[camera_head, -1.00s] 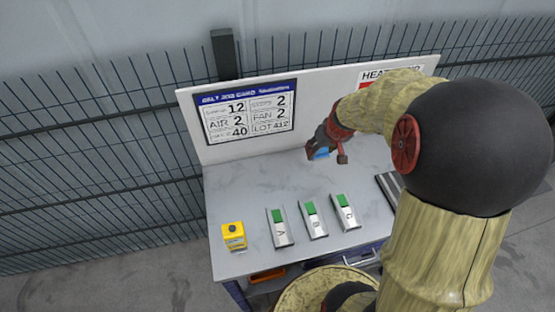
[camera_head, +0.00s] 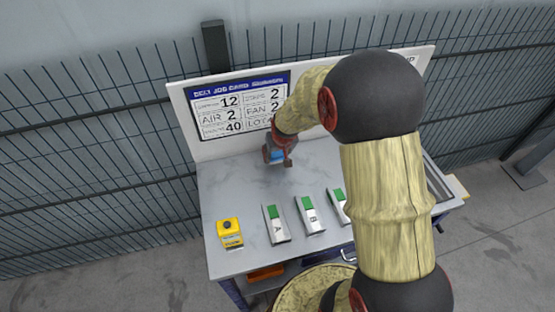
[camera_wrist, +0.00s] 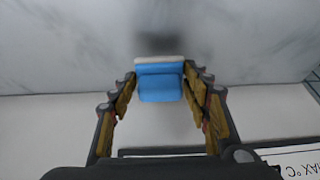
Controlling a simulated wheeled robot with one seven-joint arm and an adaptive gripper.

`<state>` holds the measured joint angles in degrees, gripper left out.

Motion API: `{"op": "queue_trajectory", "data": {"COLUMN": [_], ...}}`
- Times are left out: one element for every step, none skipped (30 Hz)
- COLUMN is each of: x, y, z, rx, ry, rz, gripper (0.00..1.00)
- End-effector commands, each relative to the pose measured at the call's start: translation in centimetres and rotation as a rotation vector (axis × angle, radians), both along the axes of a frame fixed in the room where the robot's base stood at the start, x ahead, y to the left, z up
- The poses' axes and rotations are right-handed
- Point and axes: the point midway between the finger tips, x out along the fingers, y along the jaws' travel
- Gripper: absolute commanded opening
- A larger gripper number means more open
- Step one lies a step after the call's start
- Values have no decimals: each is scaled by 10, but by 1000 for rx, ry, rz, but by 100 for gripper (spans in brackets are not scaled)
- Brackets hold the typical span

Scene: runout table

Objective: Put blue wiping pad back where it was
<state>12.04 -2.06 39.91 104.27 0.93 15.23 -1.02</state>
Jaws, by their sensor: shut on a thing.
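The blue wiping pad (camera_wrist: 160,86) is between the two fingers of my gripper (camera_wrist: 160,88) in the wrist view, with a pale edge along its top side. In the head view the pad (camera_head: 277,156) shows as a small blue patch at my gripper (camera_head: 278,159). My gripper is shut on it and holds it over the back part of the grey table (camera_head: 232,184), in front of the job card board. A soft dark shadow lies on the tabletop beyond the pad in the wrist view.
A yellow box with a black knob (camera_head: 230,233) stands at the table's front left. Grey blocks with green tops, lettered A (camera_head: 276,225) and B (camera_head: 310,215), and a third partly behind my arm, stand in a row. The job card board (camera_head: 240,104) stands behind.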

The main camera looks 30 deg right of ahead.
Motion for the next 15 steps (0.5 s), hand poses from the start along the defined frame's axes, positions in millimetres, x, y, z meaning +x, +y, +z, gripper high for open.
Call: {"op": "queue_trajectory", "data": {"x": [-2,-2,-2,-2,-2,-2,-2,-2,-2,-2,-2,-2,-2,-2,-2], "y": [-1,-1,-1,-1,-1,-1,-1,-1,-1,-1,-1,-1,-1,-1,-1], "z": [-12,-17,-22,-25,-27,-28,-28,-27,-27,-27,-27,-27,-27,-28,-29], "rx": [2,2,1,1,0,0,0,0,0,0,0,0,0,0,0], "ry": [6,6,5,5,4,3,3,2,2,2,2,3,3,3,3], "rz": [-1,-2,-1,-1,-1,-1,-1,-1,-1,-1,-1,-1,-1,-1,-1], "gripper": [24,24,24,24,24,24,24,24,24,24,24,24,24,24,24]}}
